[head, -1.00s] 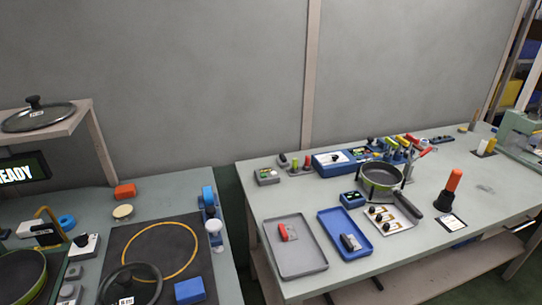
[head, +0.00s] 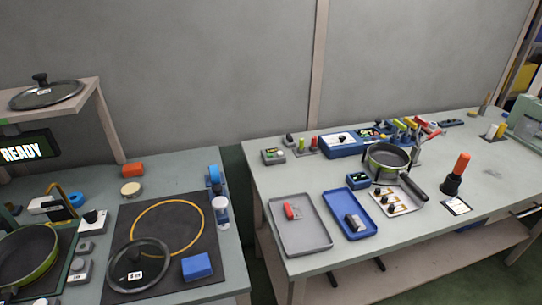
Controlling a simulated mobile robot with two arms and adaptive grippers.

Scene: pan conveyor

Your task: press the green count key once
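I cannot tell for certain which key is the green count key. A small grey box (head: 273,156) with a green mark on top stands at the back left of the right table. A small blue box (head: 357,180) with green marks sits in front of the pan. A larger blue unit (head: 341,144) with a pale panel stands behind them. The labels are too small to read. Neither of my grippers is in view.
The right table holds a green-rimmed pan (head: 388,160), a grey tray (head: 302,240), a blue tray (head: 349,228) and an orange-handled tool (head: 458,175). The left table holds a dark mat (head: 190,233) with a lid (head: 138,265). A screen (head: 24,149) reads READY. A gap separates the tables.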

